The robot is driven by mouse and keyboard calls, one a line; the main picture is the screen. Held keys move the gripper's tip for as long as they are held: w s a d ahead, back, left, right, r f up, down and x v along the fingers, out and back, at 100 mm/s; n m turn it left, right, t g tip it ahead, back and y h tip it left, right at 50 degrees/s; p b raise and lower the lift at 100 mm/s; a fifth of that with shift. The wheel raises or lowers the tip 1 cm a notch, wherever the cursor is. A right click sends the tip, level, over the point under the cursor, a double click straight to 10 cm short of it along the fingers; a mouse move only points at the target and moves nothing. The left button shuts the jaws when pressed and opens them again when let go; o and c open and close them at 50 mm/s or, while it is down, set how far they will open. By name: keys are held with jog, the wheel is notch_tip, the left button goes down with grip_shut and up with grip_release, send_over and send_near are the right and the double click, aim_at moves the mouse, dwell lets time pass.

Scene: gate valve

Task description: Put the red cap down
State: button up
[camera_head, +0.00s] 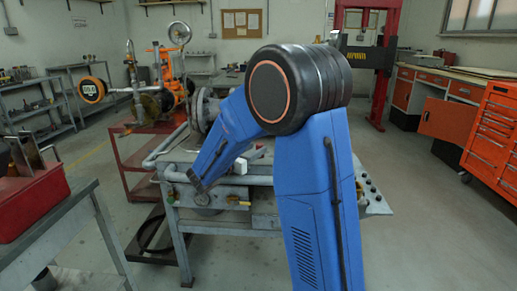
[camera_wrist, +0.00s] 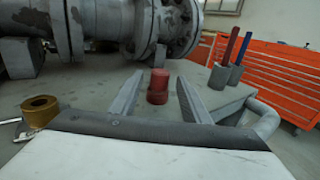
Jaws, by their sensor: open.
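The red cap (camera_wrist: 158,86) stands upright on the grey bench top (camera_wrist: 85,88) in the wrist view. My gripper (camera_wrist: 158,85) is open, with one finger on each side of the cap. A gap shows between the cap and each finger, so they look apart. In the head view my blue arm covers much of the bench, and I cannot make out the cap or the fingertips there.
A grey flanged valve body (camera_wrist: 120,25) lies behind the cap. A brass ring (camera_wrist: 40,110) is at left. Holders with a red-handled tool (camera_wrist: 230,45) and a blue-handled one stand at right. An orange tool cabinet (camera_head: 495,130) is at far right. A red toolbox (camera_head: 30,200) is at left.

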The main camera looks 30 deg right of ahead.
jog(key=v, duration=0.8)
jog(key=s+d+f+m+g+y, duration=0.1)
jog(key=s+d+m+g+y, duration=0.1)
jog(key=s+m, duration=0.35)
jog(key=s+d+f+m+g+y, duration=0.1)
jog(key=s+m+g+y, duration=0.15)
jog(key=s, duration=0.65)
jog(key=s+d+f+m+g+y, duration=0.1)
jog(key=s+d+f+m+y, duration=0.15)
jog(key=s, duration=0.55)
jog(key=s+a+f+m+t+y, duration=0.1)
jog(key=s+a+m+t+y, duration=0.2)
jog(key=s+a+m+y, duration=0.6)
jog(key=s+a+m, duration=0.3)
jog(key=s+a, duration=0.1)
jog(key=shift+s+a+f+y, duration=0.3)
jog(key=shift+s+a+f, duration=0.05)
jog(key=shift+a, duration=0.05)
